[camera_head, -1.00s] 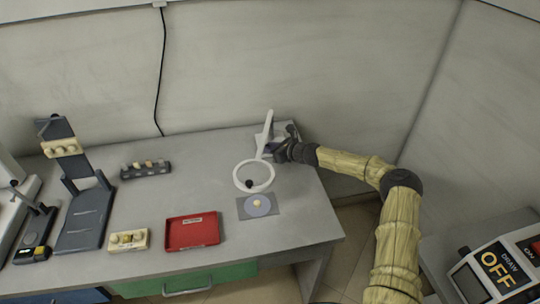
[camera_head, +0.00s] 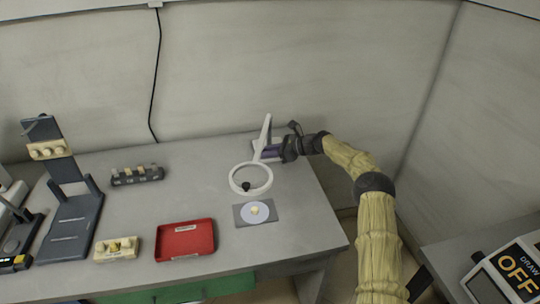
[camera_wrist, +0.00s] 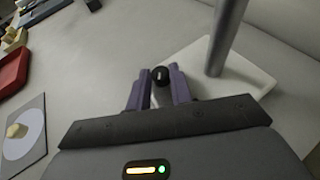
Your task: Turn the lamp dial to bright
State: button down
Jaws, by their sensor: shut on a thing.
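The white ring lamp (camera_head: 232,180) stands at the right end of the table, with an upright white post (camera_head: 263,134) on a flat base. In the wrist view, the base (camera_wrist: 252,76) and the grey-looking post (camera_wrist: 226,38) are right of my fingers. My gripper (camera_head: 270,153) is beside the post, low at the base. In the wrist view, my purple fingers (camera_wrist: 158,88) are on either side of a black round dial (camera_wrist: 160,73) with a small light mark, and are shut on it. The dial's setting cannot be read.
A grey mat with a pale disc (camera_head: 268,216) lies in front of the lamp. A red tray (camera_head: 186,257), a cream block (camera_head: 116,257) and a dark rack (camera_head: 137,178) are further left. The wall is close behind the lamp.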

dwell(0.4)
jog(key=c, duration=1.3)
grip_release()
jog(key=shift+g, duration=0.3)
jog(key=shift+o, duration=0.2)
jog(key=shift+d, duration=0.1)
jog(key=v, duration=1.7)
jog(key=shift+d, duration=0.15)
